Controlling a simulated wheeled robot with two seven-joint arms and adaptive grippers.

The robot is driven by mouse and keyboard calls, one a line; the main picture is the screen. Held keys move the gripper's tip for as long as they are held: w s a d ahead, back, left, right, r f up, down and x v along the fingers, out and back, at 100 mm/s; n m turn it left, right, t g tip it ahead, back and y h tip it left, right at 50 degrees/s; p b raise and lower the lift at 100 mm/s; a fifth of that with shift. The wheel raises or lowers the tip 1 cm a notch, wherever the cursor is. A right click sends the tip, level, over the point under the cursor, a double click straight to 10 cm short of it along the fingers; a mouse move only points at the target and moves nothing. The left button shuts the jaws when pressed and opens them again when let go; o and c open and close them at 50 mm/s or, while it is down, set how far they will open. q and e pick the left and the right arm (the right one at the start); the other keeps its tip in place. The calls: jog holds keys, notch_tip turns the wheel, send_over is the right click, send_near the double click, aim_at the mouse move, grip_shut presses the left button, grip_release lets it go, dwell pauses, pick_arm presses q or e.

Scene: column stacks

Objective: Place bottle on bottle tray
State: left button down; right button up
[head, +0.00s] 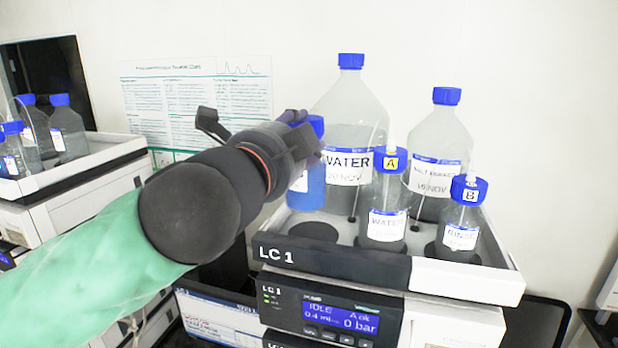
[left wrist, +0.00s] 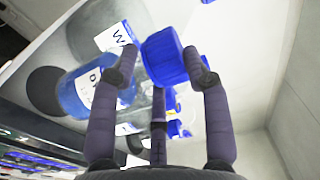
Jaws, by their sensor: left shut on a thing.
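My left gripper (head: 303,140) comes in from the left and is shut on the blue cap of a bottle of blue liquid (head: 308,188). In the left wrist view the cap (left wrist: 166,56) sits between the fingers, and the blue body (left wrist: 68,97) shows behind a finger. The bottle is roughly upright over the left part of the bottle tray (head: 333,262). A bare dark round spot (head: 313,231) on the tray lies just below and in front of it. I cannot tell whether its base touches the tray. My right gripper is not in view.
On the tray stand a large WATER bottle (head: 348,115), another large bottle (head: 436,140), and smaller bottles A (head: 387,195) and B (head: 464,215). The LC 1 unit (head: 335,310) is below. Another bottle tray (head: 85,170) stands at left.

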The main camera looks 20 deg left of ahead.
aim_at(308, 181)
pick_arm(q)
jog(key=w+f, duration=0.4)
jog(key=f, duration=0.1)
jog(key=shift+w+f, duration=0.15)
jog(key=shift+w, duration=0.1)
jog(key=f, duration=0.3)
jog(key=shift+w, duration=0.25)
jog(key=shift+s+f, duration=0.1)
jog(key=shift+f, duration=0.1)
jog(key=shift+f+b, duration=0.15)
jog(key=shift+b, duration=0.25)
jog(key=c, duration=0.6)
grip_release()
jog(key=shift+d, duration=0.1)
